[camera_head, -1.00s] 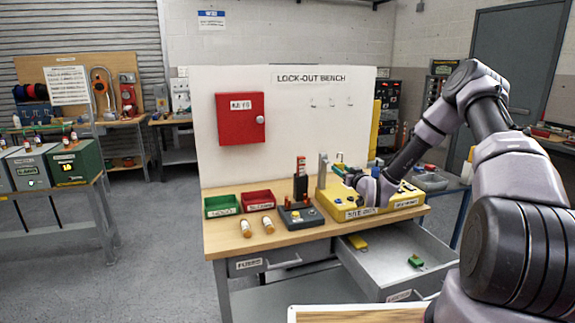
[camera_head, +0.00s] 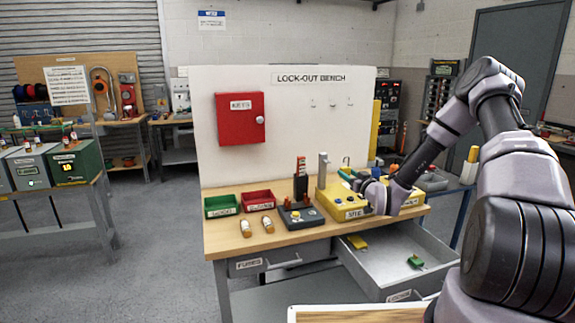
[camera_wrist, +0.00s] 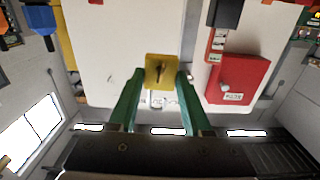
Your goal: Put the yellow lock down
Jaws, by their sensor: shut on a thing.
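The yellow lock (camera_wrist: 159,65) is a small yellow block with a dark keyhole-like mark, seen in the wrist view. My gripper (camera_wrist: 157,88) has its green fingers shut on the lock, one on each side. In the head view my wrist is over the right part of the yellow box (camera_head: 340,205) on the lock-out bench (camera_head: 232,240). The lock is not clear in that view. Another yellow piece (camera_head: 357,242) and a green piece (camera_head: 415,261) lie in the open drawer (camera_head: 385,270).
The white back panel (camera_head: 300,140) carries a red key cabinet (camera_head: 240,130) and several hooks.

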